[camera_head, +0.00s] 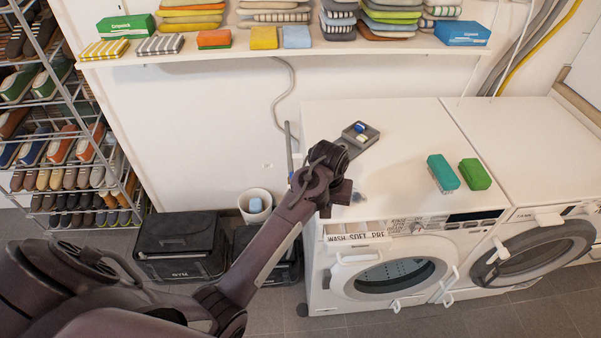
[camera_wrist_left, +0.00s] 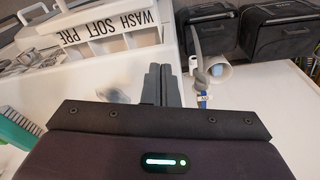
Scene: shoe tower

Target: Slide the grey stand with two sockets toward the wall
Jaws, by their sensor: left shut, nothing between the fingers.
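The grey stand (camera_head: 369,139) lies on top of the left washing machine, near its back left part. A blue object and a white object sit at its sockets. My left arm reaches in from the lower left, and its wrist is just in front of and left of the stand. My left gripper (camera_head: 325,211) points down near the machine's front left corner, apart from the stand. In the left wrist view its fingers (camera_wrist_left: 161,72) are together and empty. The stand does not show in that view. My right gripper is out of view.
The white machine top (camera_head: 405,125) is largely clear. A teal brush (camera_head: 443,172) and a green one (camera_head: 475,174) lie to the right. A small pale, see-through object (camera_head: 358,197) is near the front edge.

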